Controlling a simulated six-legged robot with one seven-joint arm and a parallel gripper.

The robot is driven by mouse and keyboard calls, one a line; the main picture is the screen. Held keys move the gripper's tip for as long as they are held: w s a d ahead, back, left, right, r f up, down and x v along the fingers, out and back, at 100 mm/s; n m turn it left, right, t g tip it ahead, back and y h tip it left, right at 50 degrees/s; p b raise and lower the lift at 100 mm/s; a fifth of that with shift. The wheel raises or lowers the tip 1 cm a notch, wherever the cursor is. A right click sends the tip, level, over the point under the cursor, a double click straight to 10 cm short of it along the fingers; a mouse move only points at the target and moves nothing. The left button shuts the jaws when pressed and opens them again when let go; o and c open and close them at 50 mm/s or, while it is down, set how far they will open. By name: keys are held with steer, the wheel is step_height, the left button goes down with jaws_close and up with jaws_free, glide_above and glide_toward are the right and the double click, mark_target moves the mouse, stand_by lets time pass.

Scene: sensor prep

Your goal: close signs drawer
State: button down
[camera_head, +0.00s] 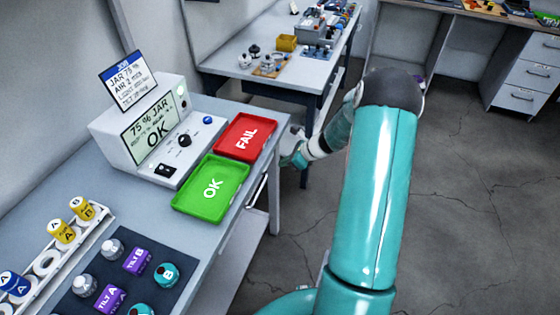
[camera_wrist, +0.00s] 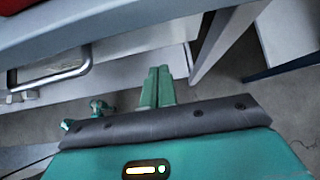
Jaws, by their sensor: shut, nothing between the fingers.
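A drawer front with a metal bar handle (camera_wrist: 62,78) shows under the bench edge at the left of the wrist view. In the head view the handle (camera_head: 257,190) shows below the bench edge, near the green tray. I cannot read a label on it or tell how far it stands open. My gripper (camera_wrist: 158,72) has its two green fingers together, with nothing between them. It is to the right of the handle in the wrist view and apart from it. In the head view my gripper is by the bench edge near the red tray, its fingertips not clearly visible.
The bench holds a red FAIL tray (camera_head: 246,137), a green OK tray (camera_head: 212,184), a display box (camera_head: 150,130), and a rack of jars (camera_head: 60,255). A bench leg (camera_wrist: 222,40) stands right of my fingers. A second table (camera_head: 240,70) stands behind. Floor at right is clear.

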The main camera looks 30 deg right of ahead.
steer(key=v, duration=1)
steer(key=s+a+r+n+g+h, duration=0.1)
steer(key=s+a+r+n+g, duration=0.15)
steer(key=a+r+n, duration=0.55)
steer(key=s+a+r+n+g+h, duration=0.1)
steer(key=s+a+r+n, duration=0.4)
steer(key=a+r, duration=0.5)
steer(key=s+a+r+n+h, duration=0.1)
steer(key=s+a+r+n, duration=0.1)
steer(key=s+n, duration=0.3)
steer(key=s+a+r+n+t+h, duration=0.1)
steer(key=s+a+r+n, duration=0.1)
steer(key=s+a+n, duration=0.2)
steer(key=s+a+r+n+t+h, duration=0.1)
steer(key=s+a+r+n, duration=0.1)
steer(key=s+n, duration=0.4)
steer(key=shift+a+r+h, duration=0.25)
steer(key=shift+a+h, duration=0.05)
steer(key=shift+a, duration=0.5)
